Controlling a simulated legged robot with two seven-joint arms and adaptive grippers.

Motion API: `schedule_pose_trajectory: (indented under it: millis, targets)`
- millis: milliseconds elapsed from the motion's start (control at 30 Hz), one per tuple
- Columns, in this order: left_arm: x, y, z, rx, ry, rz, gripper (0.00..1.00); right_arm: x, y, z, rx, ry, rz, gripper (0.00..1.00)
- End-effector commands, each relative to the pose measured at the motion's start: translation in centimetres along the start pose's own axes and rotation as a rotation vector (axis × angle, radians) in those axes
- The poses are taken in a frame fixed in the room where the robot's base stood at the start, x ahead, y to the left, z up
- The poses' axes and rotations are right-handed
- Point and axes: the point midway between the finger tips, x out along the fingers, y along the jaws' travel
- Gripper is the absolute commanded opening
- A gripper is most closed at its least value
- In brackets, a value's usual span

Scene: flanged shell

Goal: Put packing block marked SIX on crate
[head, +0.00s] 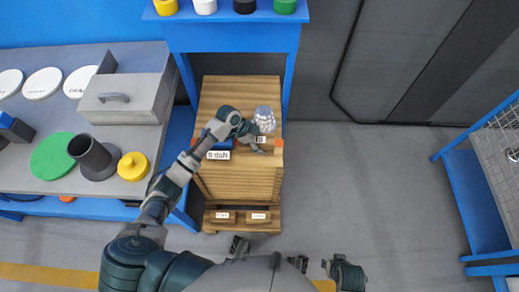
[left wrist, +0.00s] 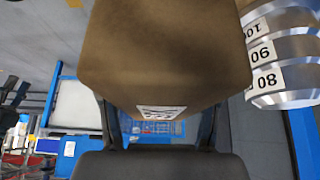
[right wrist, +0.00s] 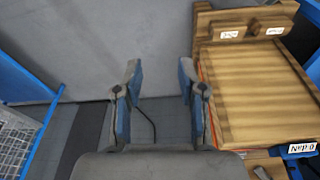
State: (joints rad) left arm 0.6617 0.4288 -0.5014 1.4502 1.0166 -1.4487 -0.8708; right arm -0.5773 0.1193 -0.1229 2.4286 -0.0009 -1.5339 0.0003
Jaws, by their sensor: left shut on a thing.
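My left gripper (head: 252,143) is over the top of the wooden crate (head: 232,92) in the head view. It is shut on a brown packing block (left wrist: 165,50), which fills the upper middle of the left wrist view. A white label shows on the block's lower edge, too foreshortened to read. In the head view the block blends with the crate's wood, and I cannot tell whether it touches the crate. My right gripper (right wrist: 160,95) is open and empty, with floor behind its fingers. The crate also shows at the right of the right wrist view (right wrist: 260,90).
A silvery stepped piece (head: 265,118) and a blue box with a white label (head: 217,143) are on the crate beside the left gripper. A grey bench (head: 130,135) stands left, a blue-framed mesh cart (head: 480,195) right. Floor between crate and cart is clear.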

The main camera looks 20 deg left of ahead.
Motion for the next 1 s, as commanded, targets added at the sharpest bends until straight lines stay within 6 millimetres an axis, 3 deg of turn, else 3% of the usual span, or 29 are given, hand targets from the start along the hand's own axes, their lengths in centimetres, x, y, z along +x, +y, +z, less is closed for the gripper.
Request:
schedule_pose_trajectory:
  millis: [167,300,567,600,700,1000]
  targets:
    - [1.9,0.0,1.1,-0.001,0.000,0.000,0.10,-1.1,0.0,-0.2,0.000,0.017,0.000,0.40]
    - [3.6,-0.1,2.0,-0.001,0.001,-0.001,0.10,-0.6,-0.2,-2.1,-0.003,0.104,-0.005,0.40]
    - [3.8,-0.1,2.2,0.000,0.000,-0.003,0.10,-0.6,-0.3,-2.8,-0.004,0.137,-0.007,0.40]
    - [3.9,0.0,2.3,0.000,-0.001,-0.002,0.65,-0.6,-0.3,-2.8,-0.004,0.137,-0.007,0.40]
    - [3.9,-0.1,2.2,-0.001,-0.001,-0.002,0.88,-0.6,-0.3,-2.8,-0.004,0.137,-0.006,0.40]
    - [3.8,-0.1,2.2,0.000,-0.001,-0.003,0.88,-0.6,-0.3,-2.9,-0.004,0.135,-0.006,0.40]
